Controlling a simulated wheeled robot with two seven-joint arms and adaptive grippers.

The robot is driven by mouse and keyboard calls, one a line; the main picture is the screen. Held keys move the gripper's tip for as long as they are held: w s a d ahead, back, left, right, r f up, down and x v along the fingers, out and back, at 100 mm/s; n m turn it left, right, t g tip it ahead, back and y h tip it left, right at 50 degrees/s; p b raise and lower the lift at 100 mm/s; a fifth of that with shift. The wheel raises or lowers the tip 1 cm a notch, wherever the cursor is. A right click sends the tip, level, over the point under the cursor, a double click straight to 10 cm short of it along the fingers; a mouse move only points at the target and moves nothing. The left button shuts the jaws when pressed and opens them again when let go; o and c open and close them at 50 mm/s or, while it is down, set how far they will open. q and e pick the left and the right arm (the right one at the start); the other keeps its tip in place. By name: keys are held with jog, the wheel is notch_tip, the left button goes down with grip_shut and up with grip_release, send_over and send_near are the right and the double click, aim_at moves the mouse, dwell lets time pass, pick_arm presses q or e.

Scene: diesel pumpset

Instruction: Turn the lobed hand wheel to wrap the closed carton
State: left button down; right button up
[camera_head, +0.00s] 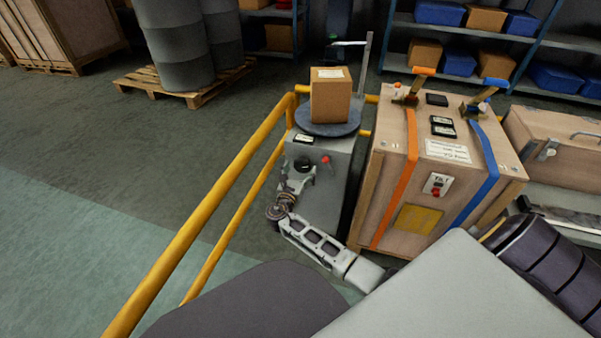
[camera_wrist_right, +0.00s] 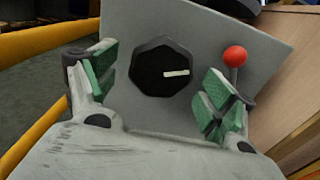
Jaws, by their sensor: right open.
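The lobed hand wheel (camera_wrist_right: 150,70) is black with a white pointer mark towards the right of the right wrist view. It sits on the sloping grey panel of the wrapping machine (camera_head: 320,150) and shows small in the head view (camera_head: 303,165). The closed carton (camera_head: 330,98) stands upright on the machine's dark round turntable (camera_head: 327,129). My right gripper (camera_wrist_right: 160,82) is open, its green-padded fingers on either side of the wheel with visible gaps. In the head view my right gripper (camera_head: 297,182) is just in front of the panel. My left gripper is out of view.
A red ball-topped lever (camera_wrist_right: 235,57) stands close to my right gripper's right finger. A yellow rail (camera_head: 215,195) runs along the machine's left side. A large strapped wooden crate (camera_head: 395,200) stands close on the right. Open floor lies left of the rail.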

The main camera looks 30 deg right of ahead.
jog(key=shift+w+d, duration=0.1)
jog(key=shift+d, duration=0.1)
jog(key=shift+c, duration=0.4)
jog(key=c, duration=0.9)
